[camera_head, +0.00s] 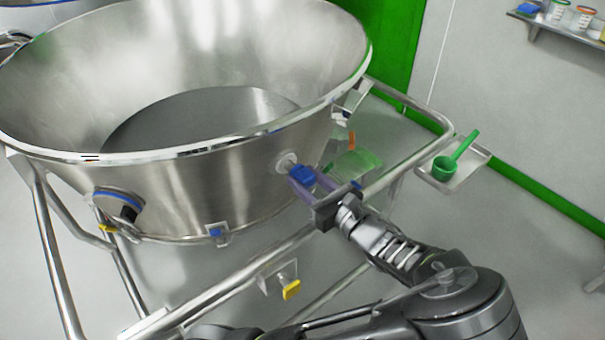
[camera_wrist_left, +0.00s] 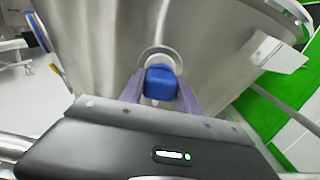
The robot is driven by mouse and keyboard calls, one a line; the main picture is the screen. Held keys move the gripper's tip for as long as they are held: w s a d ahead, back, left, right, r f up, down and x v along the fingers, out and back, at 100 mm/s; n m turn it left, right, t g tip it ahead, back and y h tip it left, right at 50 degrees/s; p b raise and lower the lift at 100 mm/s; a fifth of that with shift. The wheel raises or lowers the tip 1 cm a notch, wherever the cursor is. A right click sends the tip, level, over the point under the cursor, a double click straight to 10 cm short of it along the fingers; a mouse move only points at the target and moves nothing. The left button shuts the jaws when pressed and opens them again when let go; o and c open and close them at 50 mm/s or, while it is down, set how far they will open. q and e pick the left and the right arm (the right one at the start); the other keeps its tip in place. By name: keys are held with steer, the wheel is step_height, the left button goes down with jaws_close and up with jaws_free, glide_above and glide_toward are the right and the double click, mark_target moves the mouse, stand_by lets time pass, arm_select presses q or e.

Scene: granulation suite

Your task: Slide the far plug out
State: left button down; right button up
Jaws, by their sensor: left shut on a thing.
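A large steel bowl (camera_head: 215,180) fills the left of the head view. A blue plug (camera_head: 302,174) is at a round port (camera_head: 285,161) on the bowl's right side. My left gripper (camera_head: 312,184) is shut on this plug, its purple fingers on either side. In the left wrist view the blue plug (camera_wrist_left: 161,82) sits between the fingers, in front of the round port flange (camera_wrist_left: 158,55). How deep it sits in the port is hidden. Another port with a blue ring (camera_head: 117,204) is on the bowl's left side. My right gripper is out of view.
A steel tube frame (camera_head: 235,285) surrounds the bowl, close to my left arm. A yellow-handled part (camera_head: 291,290) hangs from the front rail. A tray (camera_head: 468,172) with a green scoop (camera_head: 456,155) is at right.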

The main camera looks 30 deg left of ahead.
arm_select(q)
steer(key=c, duration=0.9)
jaws_free()
steer(key=shift+d, duration=0.1)
steer(key=v, duration=0.7)
steer(key=shift+s+d+p, duration=0.15)
steer(key=shift+d+p, duration=0.15)
steer(key=shift+d, duration=0.05)
